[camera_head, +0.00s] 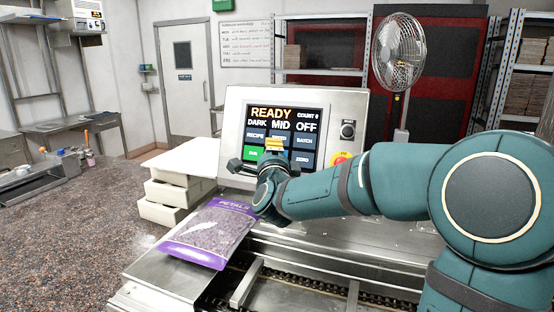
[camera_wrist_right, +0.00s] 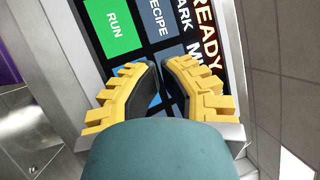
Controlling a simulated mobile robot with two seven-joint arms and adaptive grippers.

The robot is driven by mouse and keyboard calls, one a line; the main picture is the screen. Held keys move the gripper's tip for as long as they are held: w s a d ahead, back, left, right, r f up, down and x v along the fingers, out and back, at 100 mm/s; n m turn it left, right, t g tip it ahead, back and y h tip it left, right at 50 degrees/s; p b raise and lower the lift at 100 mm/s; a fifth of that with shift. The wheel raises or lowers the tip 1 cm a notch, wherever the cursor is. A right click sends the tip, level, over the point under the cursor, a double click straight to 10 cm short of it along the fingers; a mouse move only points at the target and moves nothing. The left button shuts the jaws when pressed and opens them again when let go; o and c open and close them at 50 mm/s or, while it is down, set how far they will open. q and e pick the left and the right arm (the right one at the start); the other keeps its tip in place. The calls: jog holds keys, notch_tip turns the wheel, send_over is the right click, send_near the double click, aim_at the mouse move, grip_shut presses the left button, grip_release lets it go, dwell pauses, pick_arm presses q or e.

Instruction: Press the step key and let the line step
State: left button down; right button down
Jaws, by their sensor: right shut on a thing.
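The control panel screen (camera_head: 286,120) reads READY, COUNT 0 and DARK MID OFF, above rows of keys. The green RUN key (camera_wrist_right: 114,28) and the RECIPE key (camera_wrist_right: 157,17) show in the wrist view. No key label reading STEP is legible; my right gripper (camera_head: 273,145) covers the middle keys. In the wrist view its yellow fingers (camera_wrist_right: 162,68) are close together in front of blue keys. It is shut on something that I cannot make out. I cannot tell whether the fingertips touch the screen. My left gripper is not in view.
A purple petals bag (camera_head: 208,230) lies below the panel, near my right wrist. A dark knob (camera_head: 348,130) and a red button on yellow (camera_head: 340,159) sit right of the screen. A conveyor chain (camera_head: 290,296) runs in front.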

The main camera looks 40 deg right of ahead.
jog(key=shift+w+d+b, duration=0.1)
jog(key=shift+d+b, duration=0.15)
jog(key=shift+b, duration=0.15)
dwell(0.7)
dwell(0.3)
jog(key=shift+s+a+r, duration=0.15)
jog(key=shift+s+a, duration=0.15)
jog(key=shift+a, duration=0.3)
jog(key=shift+s+a+r, duration=0.3)
jog(key=shift+s+a, duration=0.05)
jog(key=shift+a, duration=0.35)
jog(key=shift+s+a+r, duration=0.25)
jog(key=shift+s+a, duration=0.15)
jog(key=shift+a, duration=0.3)
jog(key=shift+s+a+r, duration=0.3)
jog(key=shift+s+a, duration=0.05)
jog(key=shift+a, duration=0.35)
